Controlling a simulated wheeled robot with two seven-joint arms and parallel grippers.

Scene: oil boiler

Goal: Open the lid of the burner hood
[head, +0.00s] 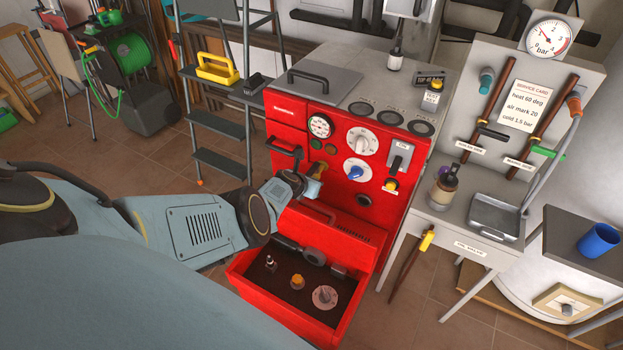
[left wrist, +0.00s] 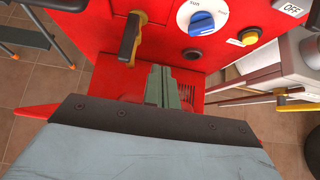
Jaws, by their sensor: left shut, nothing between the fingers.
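The red boiler (head: 290,135) stands in the middle of the head view. Low on its front is the red burner hood (head: 337,340), an open-topped box with its dark inside showing. A red panel (head: 345,236), with lettering and a bar handle on its upper part, stands tilted behind the opening; it looks like the raised lid. My left gripper (head: 302,187) is in front of the boiler, above this panel. In the left wrist view its fingers (left wrist: 160,86) are shut and empty, beside a brass-coloured lever (left wrist: 130,40) and below the blue knob. My right gripper is not in view.
Inside the box are several fittings, including a yellow-topped one (head: 297,282) and a round dial (head: 325,297). Dials and a blue knob (head: 357,169) sit above. A grey table (head: 455,225) stands right; a stepladder (head: 222,128) stands left.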

